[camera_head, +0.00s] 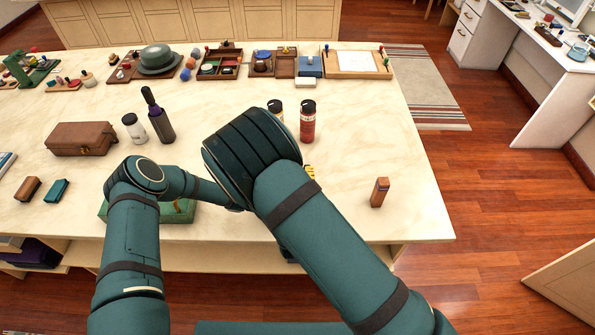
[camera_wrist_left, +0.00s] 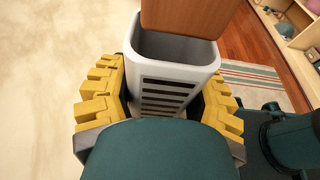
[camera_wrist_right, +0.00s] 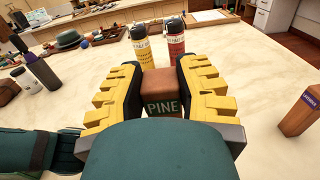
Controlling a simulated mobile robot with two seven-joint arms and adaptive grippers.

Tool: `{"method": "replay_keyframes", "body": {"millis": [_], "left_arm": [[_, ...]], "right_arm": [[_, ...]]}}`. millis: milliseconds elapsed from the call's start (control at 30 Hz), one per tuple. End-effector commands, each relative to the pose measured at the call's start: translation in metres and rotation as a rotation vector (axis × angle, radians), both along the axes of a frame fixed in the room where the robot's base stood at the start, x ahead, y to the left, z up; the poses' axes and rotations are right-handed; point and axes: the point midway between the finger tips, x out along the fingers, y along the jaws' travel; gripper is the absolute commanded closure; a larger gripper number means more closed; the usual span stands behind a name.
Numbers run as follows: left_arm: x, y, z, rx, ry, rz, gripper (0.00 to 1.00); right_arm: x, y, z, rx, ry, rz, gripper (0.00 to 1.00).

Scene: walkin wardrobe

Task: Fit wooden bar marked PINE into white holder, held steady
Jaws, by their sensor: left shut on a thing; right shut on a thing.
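The white holder (camera_wrist_left: 168,78), a slotted open-topped box, stands in my left gripper (camera_wrist_left: 172,88), whose yellow-padded fingers are shut on its sides. The reddish-brown wooden bar (camera_wrist_left: 180,17) is at the holder's mouth in the left wrist view, its lower end overlapping the opening; I cannot tell whether it is inside or just above. In the right wrist view my right gripper (camera_wrist_right: 158,78) is shut on the bar marked PINE (camera_wrist_right: 162,103). In the head view my arms hide the holder and the bar.
Another wooden bar with a purple label (camera_head: 380,192) stands near the table's right edge. Two spray bottles, one red (camera_head: 307,121), stand beyond my right arm. A green box (camera_head: 180,212) lies by the front edge. Brown and teal blocks (camera_head: 55,191) lie left. Trays line the back.

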Motion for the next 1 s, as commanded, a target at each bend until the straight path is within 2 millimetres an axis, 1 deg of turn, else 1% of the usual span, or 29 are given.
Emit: {"method": "replay_keyframes", "body": {"millis": [1000], "left_arm": [[0.000, 0.000, 0.000, 0.000, 0.000, 0.000, 0.84]], "right_arm": [[0.000, 0.000, -0.023, 0.000, -0.001, 0.000, 1.00]]}}
